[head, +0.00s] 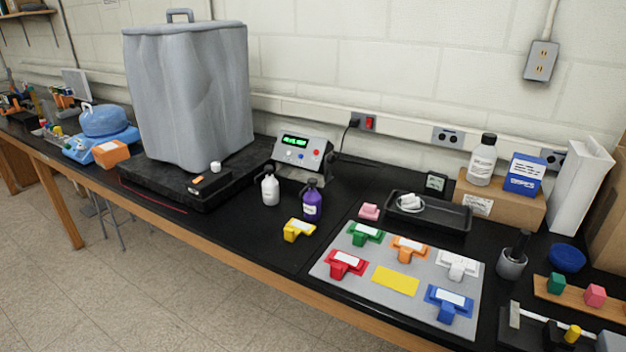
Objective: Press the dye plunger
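No part is plainly marked as the dye plunger. A purple bottle (312,204) with a dark top and a white label stands upright on the black bench. A white bottle (270,189) with a dark top stands just left of it. A small white knob (215,167) sits on the front right of a black base (163,184), beside an orange label. A tall grey cover (189,100) with a top handle stands on that base and hides whatever is under it. Neither of my grippers is in view.
A control box (302,154) with a lit green display stands behind the bottles. A yellow block (298,230) lies in front. A grey mat (335,272) with several coloured blocks and a black tray (452,220) are to the right.

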